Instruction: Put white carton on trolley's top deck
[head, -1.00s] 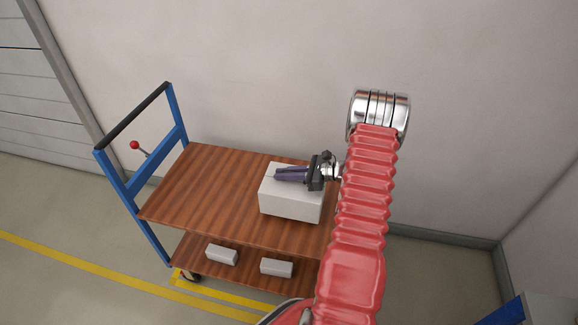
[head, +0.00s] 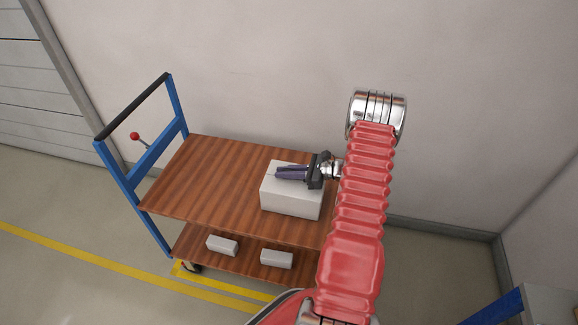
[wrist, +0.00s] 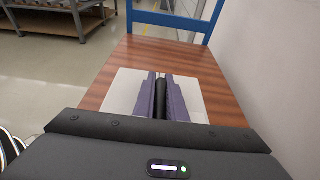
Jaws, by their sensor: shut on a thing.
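The white carton (head: 291,201) is at the right part of the trolley's wooden top deck (head: 215,180) in the head view. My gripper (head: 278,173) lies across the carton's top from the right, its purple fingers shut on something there. In the wrist view the fingers (wrist: 161,97) are close together with a dark strip between them, and the carton (wrist: 122,91) shows on both sides of them. The top deck (wrist: 160,52) runs beyond it. Whether the carton touches the deck or hangs just above it I cannot tell.
Two small grey-white boxes (head: 222,245) (head: 277,258) lie on the lower deck. A blue handle frame (head: 160,150) stands at the trolley's left end, with a red-knobbed lever (head: 135,136) beside it. The wall (head: 270,70) is close behind. The deck's left part is bare.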

